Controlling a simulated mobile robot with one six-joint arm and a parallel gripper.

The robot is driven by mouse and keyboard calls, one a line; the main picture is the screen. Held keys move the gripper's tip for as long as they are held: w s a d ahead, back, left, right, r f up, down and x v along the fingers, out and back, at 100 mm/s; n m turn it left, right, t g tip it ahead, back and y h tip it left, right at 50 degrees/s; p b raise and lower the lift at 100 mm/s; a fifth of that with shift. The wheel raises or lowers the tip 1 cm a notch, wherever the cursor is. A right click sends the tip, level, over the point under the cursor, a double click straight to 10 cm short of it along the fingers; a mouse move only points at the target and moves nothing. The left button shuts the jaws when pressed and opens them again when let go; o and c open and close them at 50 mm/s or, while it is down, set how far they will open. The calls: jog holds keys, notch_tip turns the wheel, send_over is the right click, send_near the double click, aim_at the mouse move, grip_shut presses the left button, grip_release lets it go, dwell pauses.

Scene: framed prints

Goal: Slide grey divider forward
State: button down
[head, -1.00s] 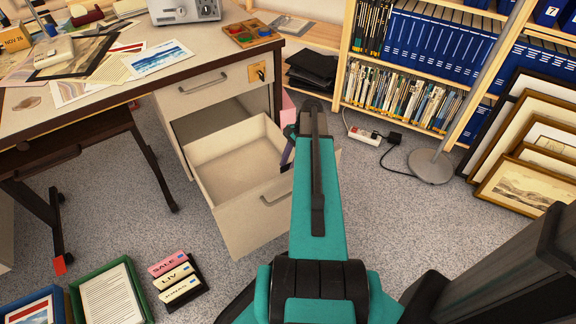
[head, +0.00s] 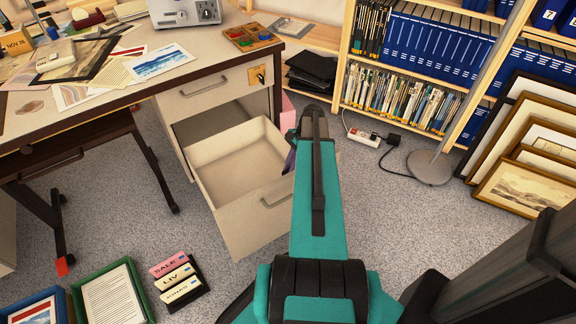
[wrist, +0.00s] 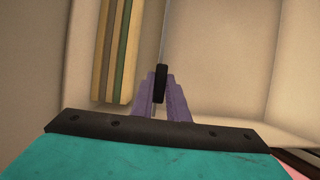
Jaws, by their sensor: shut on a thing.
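The pulled-out desk drawer (head: 240,222) is open in the head view, its inside partly hidden by my arm. In the wrist view, my gripper (wrist: 160,98), with purple fingers, is shut on a dark upright piece between its tips. I take this piece to be the top of the grey divider (wrist: 160,82). A thin line runs beyond it, which may be the divider's edge; its face and lower part cannot be made out. In the head view, my gripper (head: 291,159) shows only in part, at the right inside of the drawer.
Several upright folders or boards (wrist: 117,50) stand left of my fingers; pale drawer space (wrist: 225,60) lies to the right. The desk (head: 105,95) stands above the drawer, a bookshelf (head: 400,95) behind, framed prints (head: 525,150) lean at right.

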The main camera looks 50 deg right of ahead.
jog(key=shift+s, duration=0.15)
jog(key=c, duration=1.7)
grip_release()
jog(key=shift+r, duration=0.15)
jog(key=p+v, duration=0.3)
jog(key=v, duration=1)
jog(key=shift+d+r, duration=0.1)
jog(key=shift+r, duration=0.15)
jog(key=shift+r, duration=0.1)
